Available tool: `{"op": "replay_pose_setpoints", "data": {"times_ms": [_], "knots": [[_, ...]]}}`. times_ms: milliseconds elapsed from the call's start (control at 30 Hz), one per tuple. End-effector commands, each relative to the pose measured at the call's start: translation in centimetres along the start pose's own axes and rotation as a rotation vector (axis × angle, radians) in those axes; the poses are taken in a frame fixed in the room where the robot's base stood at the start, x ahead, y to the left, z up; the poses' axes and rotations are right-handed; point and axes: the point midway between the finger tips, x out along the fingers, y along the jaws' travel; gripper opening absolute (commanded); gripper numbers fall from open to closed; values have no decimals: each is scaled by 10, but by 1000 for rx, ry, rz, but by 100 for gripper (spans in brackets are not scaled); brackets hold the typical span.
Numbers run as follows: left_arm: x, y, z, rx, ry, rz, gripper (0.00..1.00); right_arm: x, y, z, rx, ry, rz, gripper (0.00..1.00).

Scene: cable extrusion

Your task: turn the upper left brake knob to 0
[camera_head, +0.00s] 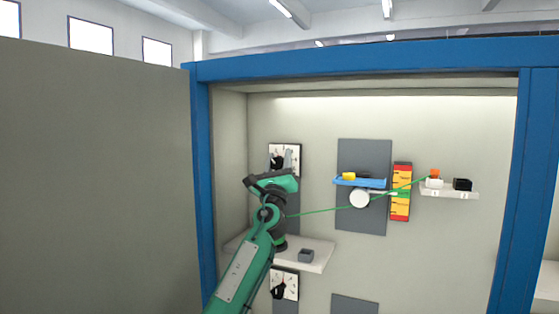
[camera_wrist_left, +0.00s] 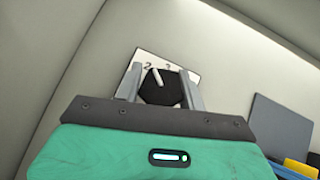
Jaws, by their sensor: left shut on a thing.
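The upper left brake knob (camera_head: 277,162) is black and sits on a white dial plate (camera_head: 293,154) on the cabinet's back wall. In the left wrist view the knob (camera_wrist_left: 161,90) is dark and many-sided, with a white pointer mark. The dial plate (camera_wrist_left: 183,71) there shows the numbers 2 and 3, and the pointer lies roughly between them. My left gripper (camera_wrist_left: 162,88) is shut on the knob, one grey finger on each side. My right gripper is not in view.
A lower knob (camera_head: 278,291) sits on another plate below a white shelf (camera_head: 318,259) with a small grey block. A green cable (camera_head: 320,211) runs right past a white wheel (camera_head: 359,198) and a red-yellow scale (camera_head: 401,191). A blue frame (camera_head: 199,190) edges the opening.

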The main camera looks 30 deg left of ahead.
Motion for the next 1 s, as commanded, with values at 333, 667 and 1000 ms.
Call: {"op": "replay_pose_setpoints", "data": {"times_ms": [333,667,1000], "knots": [[0,1,1,-207,-1,204,17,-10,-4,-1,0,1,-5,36],[0,4,0,-429,-1,428,17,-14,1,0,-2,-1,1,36],[-1,7,-1,-654,-1,654,17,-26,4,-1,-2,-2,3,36]]}}
